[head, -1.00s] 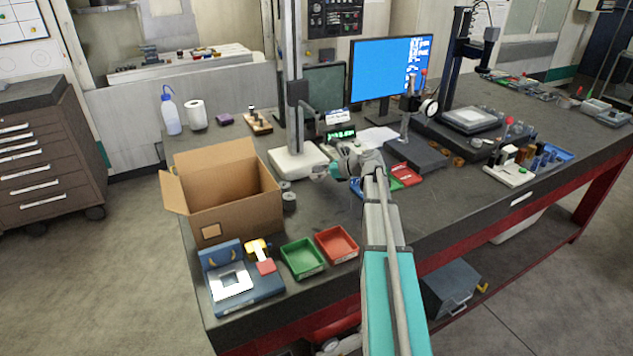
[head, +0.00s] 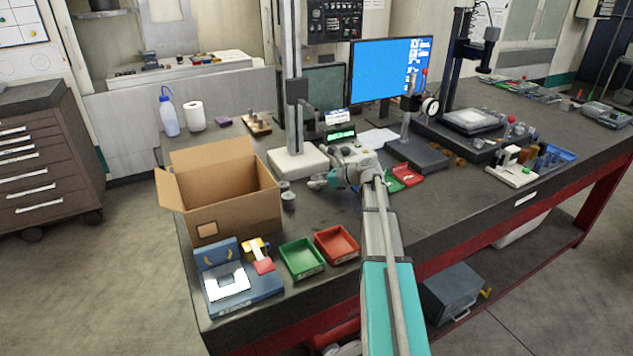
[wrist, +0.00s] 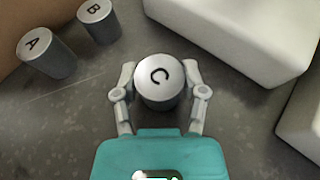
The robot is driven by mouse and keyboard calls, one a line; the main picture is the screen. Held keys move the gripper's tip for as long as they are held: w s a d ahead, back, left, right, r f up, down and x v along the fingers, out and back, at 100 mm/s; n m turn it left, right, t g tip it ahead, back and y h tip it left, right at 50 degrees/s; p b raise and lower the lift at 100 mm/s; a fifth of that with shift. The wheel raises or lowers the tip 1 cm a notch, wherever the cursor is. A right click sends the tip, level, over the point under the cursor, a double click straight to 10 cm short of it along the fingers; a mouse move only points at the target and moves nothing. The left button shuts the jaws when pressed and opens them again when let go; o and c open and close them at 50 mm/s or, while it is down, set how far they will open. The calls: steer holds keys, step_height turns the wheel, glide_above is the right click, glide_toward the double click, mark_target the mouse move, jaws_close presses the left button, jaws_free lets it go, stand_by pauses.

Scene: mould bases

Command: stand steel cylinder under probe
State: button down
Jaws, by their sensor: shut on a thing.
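My gripper (wrist: 159,85) is shut on a steel cylinder marked C (wrist: 157,78), one finger on each side of it in the wrist view. The cylinder stands upright; I cannot tell whether its base touches the bench. Two more upright steel cylinders, A (wrist: 47,53) and B (wrist: 99,21), stand apart at the upper left. In the head view my gripper (head: 317,182) is low over the bench, in front of a tall column stand with a white base (head: 298,163). The held cylinder is hard to make out there. Where the probe tip is cannot be told.
An open cardboard box (head: 235,207) is left of my gripper. A green tray (head: 302,259) and a red tray (head: 337,245) lie nearer the front edge. A dial-gauge stand (head: 418,157) is to the right. A monitor (head: 388,70) stands behind.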

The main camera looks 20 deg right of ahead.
steer(key=shift+f, duration=0.15)
steer(key=shift+c, duration=0.8)
jaws_free()
steer(key=shift+r, duration=0.25)
steer(key=shift+s+d+r+p, duration=0.15)
steer(key=shift+s+d+p, duration=0.1)
steer(key=shift+s+p, duration=0.1)
steer(key=p+v, duration=0.4)
steer(key=v, duration=0.7)
